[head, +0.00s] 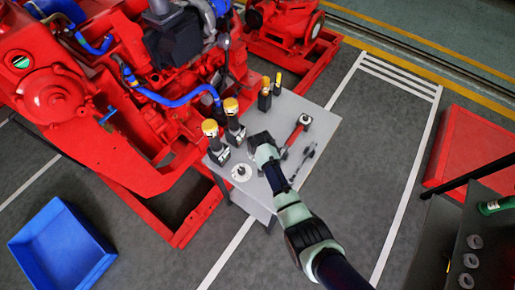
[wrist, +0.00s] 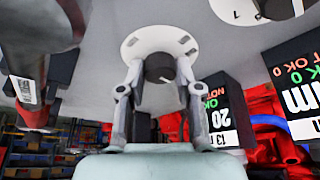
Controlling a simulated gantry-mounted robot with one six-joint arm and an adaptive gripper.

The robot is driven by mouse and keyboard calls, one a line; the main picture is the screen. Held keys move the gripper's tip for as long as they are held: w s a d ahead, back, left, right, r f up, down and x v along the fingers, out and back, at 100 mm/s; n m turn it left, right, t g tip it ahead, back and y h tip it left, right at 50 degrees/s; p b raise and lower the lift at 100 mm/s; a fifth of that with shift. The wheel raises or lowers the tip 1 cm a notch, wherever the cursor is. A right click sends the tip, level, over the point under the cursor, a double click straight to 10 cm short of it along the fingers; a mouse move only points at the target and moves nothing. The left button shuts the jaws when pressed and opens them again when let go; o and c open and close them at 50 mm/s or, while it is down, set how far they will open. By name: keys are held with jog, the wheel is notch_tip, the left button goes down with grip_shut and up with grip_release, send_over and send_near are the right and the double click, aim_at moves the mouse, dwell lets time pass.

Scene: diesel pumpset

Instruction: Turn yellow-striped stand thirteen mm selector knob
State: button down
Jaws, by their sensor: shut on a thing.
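My gripper (wrist: 158,85) is shut on a dark round selector knob (wrist: 158,66) at the centre of a white marked dial (wrist: 137,46). In the head view my gripper (head: 259,140) covers this knob and dial. Beside it in the wrist view is a black stand with a label (wrist: 218,112) reading "20" and "13 m", partly cut off, with "OK" and "NOT OK" text. No yellow stripe shows on it there.
A second white dial with a knob (head: 241,172) lies on the grey table (head: 318,118) near its front-left edge. A red-handled tool (head: 297,131) lies to the right. Two smaller yellow-topped holders (head: 265,98) stand behind. The red pumpset (head: 120,165) borders the table's left side.

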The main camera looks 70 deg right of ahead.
jog(key=shift+m+g, duration=0.5)
jog(key=shift+m, duration=0.6)
jog(key=c, duration=0.8)
grip_release()
jog(key=v, duration=1.2)
jog(key=shift+a+f, duration=0.1)
jog(key=shift+a, duration=0.1)
jog(key=shift+w, duration=0.1)
